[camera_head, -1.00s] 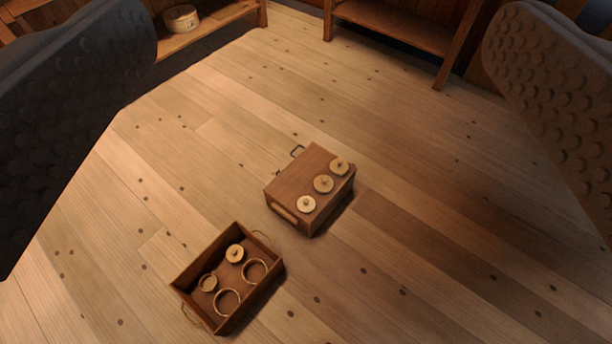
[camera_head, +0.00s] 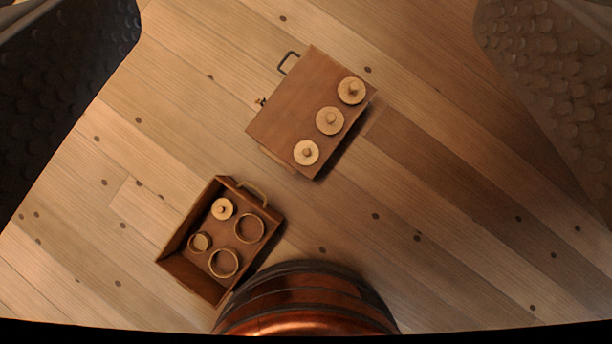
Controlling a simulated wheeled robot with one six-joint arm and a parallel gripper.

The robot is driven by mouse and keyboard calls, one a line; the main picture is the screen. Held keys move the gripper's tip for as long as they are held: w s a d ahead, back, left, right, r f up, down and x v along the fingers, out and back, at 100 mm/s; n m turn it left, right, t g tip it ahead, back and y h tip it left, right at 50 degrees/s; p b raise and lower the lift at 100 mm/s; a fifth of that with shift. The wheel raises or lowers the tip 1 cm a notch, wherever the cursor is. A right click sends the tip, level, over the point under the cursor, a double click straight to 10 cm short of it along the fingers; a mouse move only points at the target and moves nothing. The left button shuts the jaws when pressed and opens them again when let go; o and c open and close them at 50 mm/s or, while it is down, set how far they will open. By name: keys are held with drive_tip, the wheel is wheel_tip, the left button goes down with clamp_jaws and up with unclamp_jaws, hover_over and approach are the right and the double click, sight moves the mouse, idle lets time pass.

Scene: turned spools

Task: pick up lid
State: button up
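Three round wooden lids with small knobs lie in a row on top of a brown wooden box: an upper one (camera_head: 351,90), a middle one (camera_head: 330,120) and a lower one (camera_head: 306,152). A smaller knobbed piece (camera_head: 222,208), which looks like another lid, is in an open tray (camera_head: 181,272). The brown box (camera_head: 292,98) stands on the floor with a dark handle on its left side. My gripper (camera_head: 308,110) is open, its two dark fingers wide apart at the left and right picture edges. It is empty and well above the box and tray.
The open tray also holds two wooden rings (camera_head: 249,228) and a small round cup-like piece (camera_head: 200,243). A rounded copper-coloured body (camera_head: 306,305) fills the bottom middle, close to the tray. The plank floor (camera_head: 450,200) is clear to the right.

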drive_tip(key=w+f+g, duration=0.2)
drive_tip(key=w+f, duration=0.1)
drive_tip(key=f, duration=0.4)
drive_tip(key=w+f+g, duration=0.1)
drive_tip(key=w+f, duration=0.2)
drive_tip(key=f, duration=0.5)
drive_tip(key=g, duration=0.8)
hover_over(306, 152)
wheel_tip(306, 152, down, 39)
wheel_tip(306, 152, down, 17)
drive_tip(key=shift+r, duration=0.15)
drive_tip(key=c, duration=1.1)
